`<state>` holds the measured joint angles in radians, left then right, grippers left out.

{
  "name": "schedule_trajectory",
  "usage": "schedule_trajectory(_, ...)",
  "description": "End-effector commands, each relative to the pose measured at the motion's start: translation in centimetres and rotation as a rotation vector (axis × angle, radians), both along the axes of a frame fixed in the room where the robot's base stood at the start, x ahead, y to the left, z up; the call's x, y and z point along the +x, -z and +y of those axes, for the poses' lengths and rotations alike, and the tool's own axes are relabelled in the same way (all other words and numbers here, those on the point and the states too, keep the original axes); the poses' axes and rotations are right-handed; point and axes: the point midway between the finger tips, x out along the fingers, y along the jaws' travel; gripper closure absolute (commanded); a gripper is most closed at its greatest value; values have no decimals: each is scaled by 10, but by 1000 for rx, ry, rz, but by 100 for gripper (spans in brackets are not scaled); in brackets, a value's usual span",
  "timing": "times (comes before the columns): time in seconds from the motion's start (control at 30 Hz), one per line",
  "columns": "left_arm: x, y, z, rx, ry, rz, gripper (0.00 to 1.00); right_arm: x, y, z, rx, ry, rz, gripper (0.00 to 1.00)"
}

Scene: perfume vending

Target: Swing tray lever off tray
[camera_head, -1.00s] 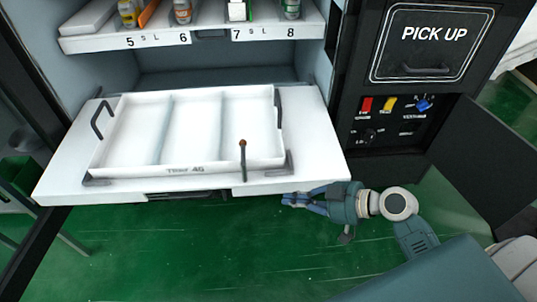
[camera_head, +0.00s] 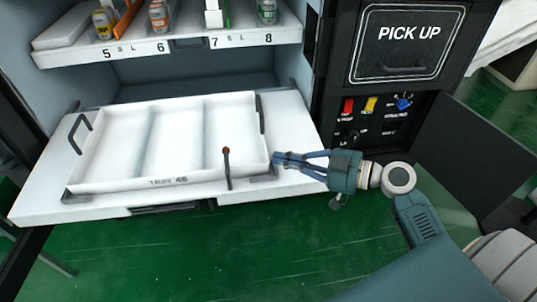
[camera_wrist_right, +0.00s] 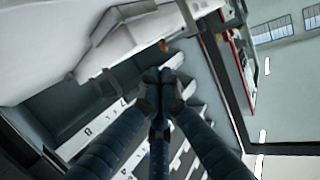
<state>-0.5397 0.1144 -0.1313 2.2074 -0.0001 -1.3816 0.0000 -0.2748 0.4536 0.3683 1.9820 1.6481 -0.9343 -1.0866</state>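The white tray (camera_head: 119,184), with three sections and a dark handle at each side, sits on a white pulled-out shelf (camera_head: 35,208). The tray lever (camera_head: 228,168), a dark upright stem with a reddish-brown knob, stands at the tray's front edge, right of its middle. My right gripper (camera_head: 277,158) comes from the right, its blue fingers together and apparently empty. Its tips are by the tray's front right corner, right of the lever; contact cannot be told. In the right wrist view the fingertips (camera_wrist_right: 163,82) meet just below an orange-brown knob (camera_wrist_right: 163,46). My left gripper is not in view.
Above is a product shelf (camera_head: 120,51) with several bottles. At right are the black PICK UP panel (camera_head: 408,40), coloured switches (camera_head: 371,104) and an open dark door (camera_head: 470,150). The green floor (camera_head: 220,255) in front of the pulled-out shelf is clear.

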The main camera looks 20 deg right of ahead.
Motion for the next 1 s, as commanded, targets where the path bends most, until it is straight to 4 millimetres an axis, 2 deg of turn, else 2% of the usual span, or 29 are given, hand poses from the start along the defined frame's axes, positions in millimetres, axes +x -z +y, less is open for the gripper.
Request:
schedule_trajectory(0.3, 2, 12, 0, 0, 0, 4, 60, 51, 10, 43, 2, -1, -4, 100)
schedule_trajectory(0.5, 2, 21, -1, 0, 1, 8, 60, 78, 18, 66, 2, 0, -2, 100)
schedule_trajectory(0.7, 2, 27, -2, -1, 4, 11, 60, 91, 22, 77, 1, 0, -1, 100)
schedule_trajectory(1.0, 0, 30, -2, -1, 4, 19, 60, 94, 24, 80, -1, 0, 0, 100)
